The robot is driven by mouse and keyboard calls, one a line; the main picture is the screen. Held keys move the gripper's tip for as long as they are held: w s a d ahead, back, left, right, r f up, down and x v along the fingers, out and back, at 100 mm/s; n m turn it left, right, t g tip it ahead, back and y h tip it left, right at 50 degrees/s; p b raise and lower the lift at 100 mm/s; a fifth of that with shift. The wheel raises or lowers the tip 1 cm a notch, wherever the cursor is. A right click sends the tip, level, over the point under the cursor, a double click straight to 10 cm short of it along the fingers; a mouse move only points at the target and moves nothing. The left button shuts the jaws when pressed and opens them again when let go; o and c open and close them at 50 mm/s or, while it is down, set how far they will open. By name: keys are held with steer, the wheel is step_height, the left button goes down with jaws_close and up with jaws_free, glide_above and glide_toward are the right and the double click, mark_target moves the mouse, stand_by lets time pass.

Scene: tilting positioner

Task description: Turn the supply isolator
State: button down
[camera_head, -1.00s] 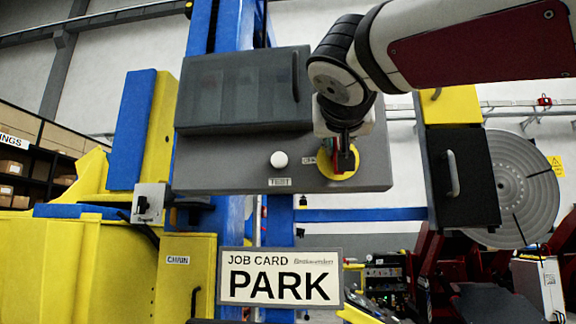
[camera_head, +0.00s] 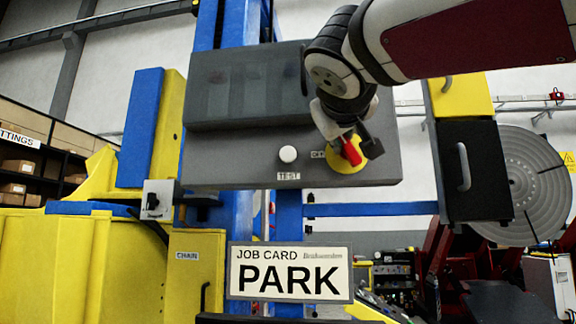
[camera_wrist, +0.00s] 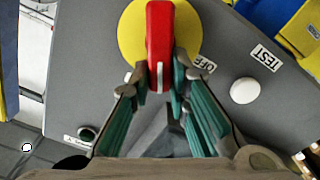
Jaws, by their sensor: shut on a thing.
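The supply isolator is a red handle (camera_wrist: 159,40) on a round yellow plate (camera_wrist: 130,36), set in the grey control box (camera_head: 230,165). In the head view the red handle (camera_head: 351,150) stands tilted over its yellow plate (camera_head: 346,166), at the box's lower right. My gripper (camera_head: 359,145) is at the handle and shut on it. In the wrist view my gripper's (camera_wrist: 160,88) teal-padded fingers sit on both sides of the handle's near end. An OFF label (camera_wrist: 203,64) shows beside the plate; the other markings are hidden.
A white button (camera_head: 288,154) with a TEST label (camera_head: 288,176) is left of the isolator. A job card reading PARK (camera_head: 289,272) hangs below the box. A black cabinet with a handle (camera_head: 478,170) stands to the right.

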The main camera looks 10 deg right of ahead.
steer(key=n, duration=0.4)
steer(key=a+f+n, duration=0.1)
steer(key=n, duration=0.1)
steer(key=shift+w, duration=0.15)
steer(key=shift+f+n+p, duration=0.2)
steer(key=shift+n+p, duration=0.1)
steer(key=shift+n, duration=0.75)
steer(key=shift+f+n+p, duration=0.2)
steer(key=shift+n+p, duration=0.05)
steer(key=shift+n, duration=0.75)
steer(key=shift+f+n+p, duration=0.2)
steer(key=shift+n+p, duration=0.1)
steer(key=shift+n, duration=0.75)
steer(key=c, duration=1.5)
jaws_free()
steer(key=shift+w, duration=0.1)
steer(key=shift+a, duration=0.1)
steer(key=v, duration=1.2)
steer(key=shift+f, duration=0.1)
